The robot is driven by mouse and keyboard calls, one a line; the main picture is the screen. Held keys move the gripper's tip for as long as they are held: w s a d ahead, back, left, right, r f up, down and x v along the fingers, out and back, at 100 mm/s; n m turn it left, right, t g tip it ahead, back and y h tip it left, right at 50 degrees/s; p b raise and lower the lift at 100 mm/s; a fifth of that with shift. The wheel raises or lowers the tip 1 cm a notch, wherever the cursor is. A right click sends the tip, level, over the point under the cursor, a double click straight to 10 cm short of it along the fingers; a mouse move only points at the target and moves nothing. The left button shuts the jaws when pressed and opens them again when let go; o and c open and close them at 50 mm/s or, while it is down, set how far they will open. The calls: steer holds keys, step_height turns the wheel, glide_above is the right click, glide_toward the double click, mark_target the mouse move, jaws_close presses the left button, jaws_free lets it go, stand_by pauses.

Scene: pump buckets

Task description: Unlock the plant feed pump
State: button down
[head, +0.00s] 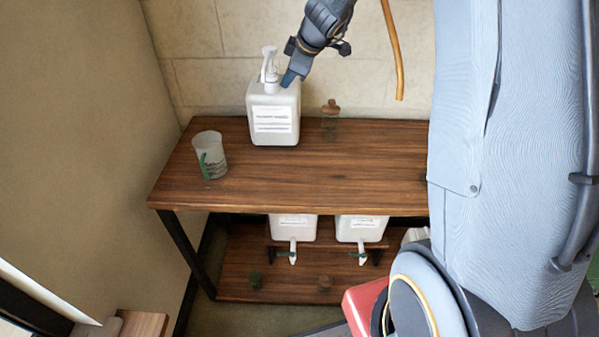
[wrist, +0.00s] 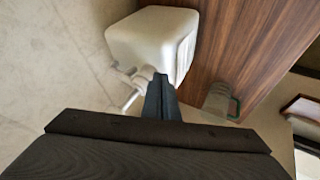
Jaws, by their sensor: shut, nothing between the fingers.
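A white pump bottle (head: 273,112) with a printed label stands upright on the wooden table top, near the wall. Its white pump head (head: 269,68) rises from the top. My gripper (head: 289,77) is shut and empty, its fingertips beside the right side of the pump head, just above the bottle's shoulder. In the wrist view, the shut fingers (wrist: 161,92) overlap the bottle (wrist: 152,35) and partly hide its pump (wrist: 137,82). I cannot tell whether the fingers touch the pump. The label is too small to read.
A clear cup (head: 210,156) with a green mark stands left on the wooden table (head: 345,178). A corked glass jar (head: 331,118) stands right of the bottle. Two more white pump bottles (head: 293,226) (head: 361,227) are below the top. The table's front middle is clear.

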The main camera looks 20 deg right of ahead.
steer(key=s+a+f+b+v, duration=0.1)
steer(key=b+v, duration=0.2)
steer(key=v, duration=0.8)
steer(key=s+a+f+m+g+b, duration=0.2)
steer(key=s+f+m+b, duration=0.2)
steer(key=s+f+b, duration=0.2)
steer(key=s+a+f+m+g+b, duration=0.2)
steer(key=s+f+m+b, duration=0.2)
steer(key=s+f, duration=0.6)
step_height(320, 180, down, 5)
steer(key=shift+r+g+h+b, duration=0.2)
steer(key=shift+g+h+b, duration=0.2)
steer(key=shift+b, duration=0.5)
steer(key=shift+s+a+m, duration=0.1)
steer(key=shift+s+m, duration=0.05)
steer(key=shift+m, duration=0.15)
steer(key=s+d+f+m+g+h+p, duration=0.1)
steer(key=s+d+f+m+g+p, duration=0.1)
steer(key=s, duration=0.7)
steer(key=f+m+p, duration=0.1)
steer(key=m+p, duration=0.1)
steer(key=shift+s+d+f+m+h+p, duration=0.25)
steer(key=shift+d+f+m+h+p, duration=0.05)
steer(key=shift+d+h+p, duration=0.1)
